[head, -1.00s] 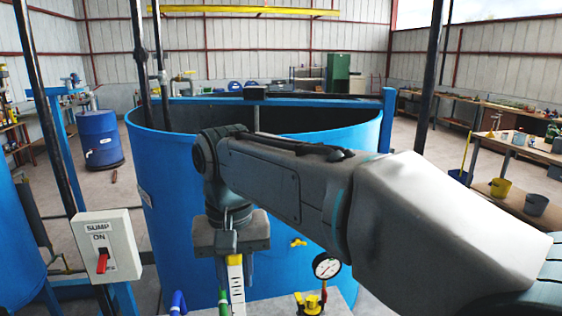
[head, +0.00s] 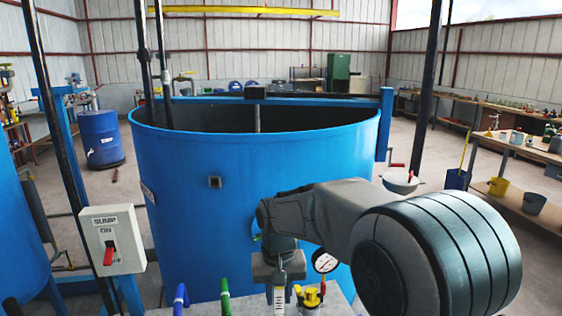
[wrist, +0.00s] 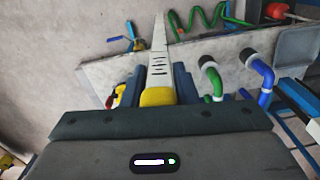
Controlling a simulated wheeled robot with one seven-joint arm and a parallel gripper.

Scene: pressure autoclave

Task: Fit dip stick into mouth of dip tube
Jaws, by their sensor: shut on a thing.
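The dip stick is a flat pale strip (wrist: 158,45) with dark marks and a yellow handle (wrist: 158,97). My gripper (wrist: 158,88) is shut on the yellow handle, and the strip points away from it. In the head view, my gripper (head: 279,272) is in front of the blue tank, with part of the strip (head: 279,300) below it; its lower end is cut off. I cannot tell which, if either, is the dip tube.
A pressure gauge (head: 325,262) and a yellow-red valve (head: 311,297) are close to the right of my gripper. The large blue tank (head: 200,225) is behind it. A sump switch box (head: 111,241) is at left. A coiled green hose (wrist: 195,18) shows beyond the stick.

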